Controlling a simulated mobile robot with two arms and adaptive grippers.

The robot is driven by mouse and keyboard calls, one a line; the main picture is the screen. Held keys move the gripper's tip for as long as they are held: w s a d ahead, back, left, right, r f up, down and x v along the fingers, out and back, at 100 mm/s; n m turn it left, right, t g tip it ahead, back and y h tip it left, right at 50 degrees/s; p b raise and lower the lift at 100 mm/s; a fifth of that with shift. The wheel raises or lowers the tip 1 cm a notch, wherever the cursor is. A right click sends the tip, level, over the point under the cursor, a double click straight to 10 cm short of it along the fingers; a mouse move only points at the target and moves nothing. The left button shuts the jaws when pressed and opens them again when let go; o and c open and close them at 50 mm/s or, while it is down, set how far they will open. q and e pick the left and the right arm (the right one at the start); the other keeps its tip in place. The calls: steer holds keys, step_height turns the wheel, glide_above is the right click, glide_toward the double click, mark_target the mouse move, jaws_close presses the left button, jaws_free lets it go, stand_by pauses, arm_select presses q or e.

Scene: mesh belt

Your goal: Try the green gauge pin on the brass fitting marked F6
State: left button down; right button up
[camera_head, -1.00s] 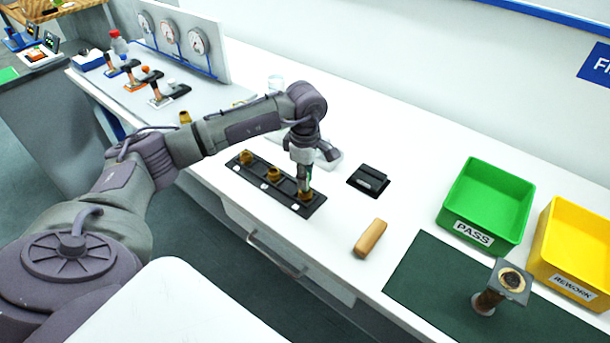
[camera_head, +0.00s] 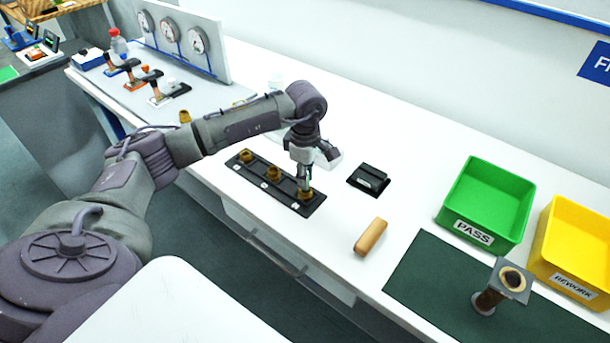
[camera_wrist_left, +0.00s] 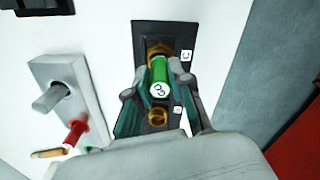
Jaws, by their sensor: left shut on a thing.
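My left gripper (camera_head: 304,181) is shut on the green gauge pin (camera_wrist_left: 159,76), whose end cap bears a dark mark. In the head view it is over the right-end brass fitting (camera_head: 305,195) of a black rack (camera_head: 248,174). In the left wrist view the pin points at a brass fitting (camera_wrist_left: 158,47); I cannot tell whether its tip is inside. Another brass fitting (camera_wrist_left: 157,117) shows nearer between the fingers. The middle (camera_head: 273,173) and left (camera_head: 246,156) fittings stand in the rack. White tags lie beside the fittings; I cannot read F6. My right gripper is not in view.
A grey block (camera_wrist_left: 48,73) holds a grey pin and a red pin (camera_wrist_left: 75,133). A black stand (camera_head: 368,180) and wooden handle (camera_head: 370,237) lie right of the rack. A green PASS bin (camera_head: 474,233) and yellow REWORK bin (camera_head: 573,287) stand farther right by a green mat (camera_head: 425,280).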

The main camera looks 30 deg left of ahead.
arm_select(q)
steer(key=shift+r+p, duration=0.5)
steer(key=shift+r, duration=0.55)
steer(key=shift+r+p, duration=1.75)
steer(key=shift+r, duration=1.3)
